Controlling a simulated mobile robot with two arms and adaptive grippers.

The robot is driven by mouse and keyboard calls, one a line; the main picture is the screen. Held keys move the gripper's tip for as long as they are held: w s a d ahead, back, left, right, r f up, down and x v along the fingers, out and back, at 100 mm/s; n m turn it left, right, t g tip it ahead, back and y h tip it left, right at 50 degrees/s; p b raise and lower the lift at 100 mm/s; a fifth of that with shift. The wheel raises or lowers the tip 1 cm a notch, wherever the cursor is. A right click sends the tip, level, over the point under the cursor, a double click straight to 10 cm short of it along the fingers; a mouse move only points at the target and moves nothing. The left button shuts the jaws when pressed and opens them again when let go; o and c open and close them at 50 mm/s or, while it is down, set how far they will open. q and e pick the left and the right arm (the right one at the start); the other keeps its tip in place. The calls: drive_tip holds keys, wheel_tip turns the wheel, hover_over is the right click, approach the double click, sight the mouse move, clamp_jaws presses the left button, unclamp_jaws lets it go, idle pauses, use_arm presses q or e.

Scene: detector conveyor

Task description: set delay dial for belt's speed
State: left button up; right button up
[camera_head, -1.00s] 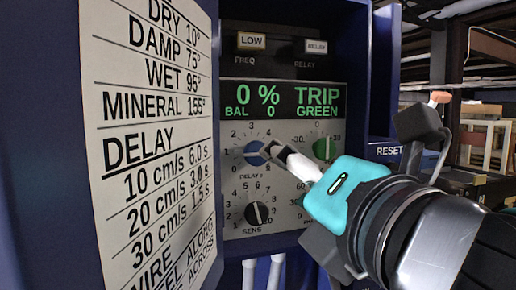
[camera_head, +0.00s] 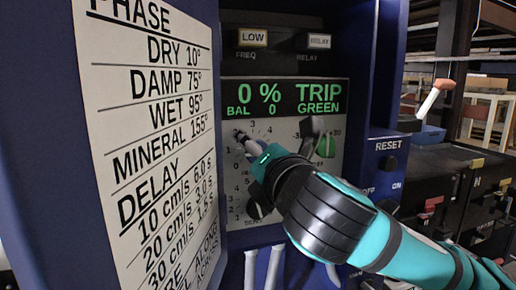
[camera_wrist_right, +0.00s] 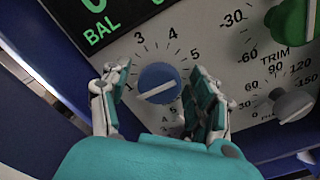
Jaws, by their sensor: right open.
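The blue delay dial (camera_wrist_right: 160,83) shows in the right wrist view, with a white pointer line lying nearly level, tilted slightly up to the right, and a numbered scale around it. My right gripper (camera_wrist_right: 158,92) is open, with one finger to the left of the dial and one to the right; gaps show on both sides. In the head view my right gripper (camera_head: 241,138) covers the dial. The chart (camera_head: 150,150) on the left lists delays: 10 cm/s 6.0 s, 20 cm/s 3.0 s, 30 cm/s 1.5 s. My left gripper is not in view.
The green trim dial (camera_wrist_right: 291,22) and grey phase dial (camera_wrist_right: 293,104) sit close to the right of my fingers. The display (camera_head: 285,97) reads 0 % and TRIP GREEN. The black sens dial (camera_head: 258,203) is partly behind my arm. The cabinet walls enclose the panel.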

drive_tip(key=c, duration=1.2)
drive_tip(key=shift+f, duration=0.1)
drive_tip(key=m+b, duration=0.2)
drive_tip(key=m, duration=0.1)
drive_tip(key=shift+f+m, duration=0.1)
drive_tip(key=shift+m, duration=0.2)
drive_tip(key=m+b, duration=0.3)
drive_tip(key=m, duration=0.2)
drive_tip(key=m+b, duration=0.2)
drive_tip(key=m, duration=0.2)
drive_tip(key=shift+a+m+b, duration=0.1)
drive_tip(key=shift+m+b, duration=0.2)
drive_tip(key=shift+m, duration=0.1)
drive_tip(key=m+b, duration=0.1)
drive_tip(key=m, duration=0.3)
drive_tip(key=shift+b, duration=0.4)
drive_tip(key=shift+m, duration=0.3)
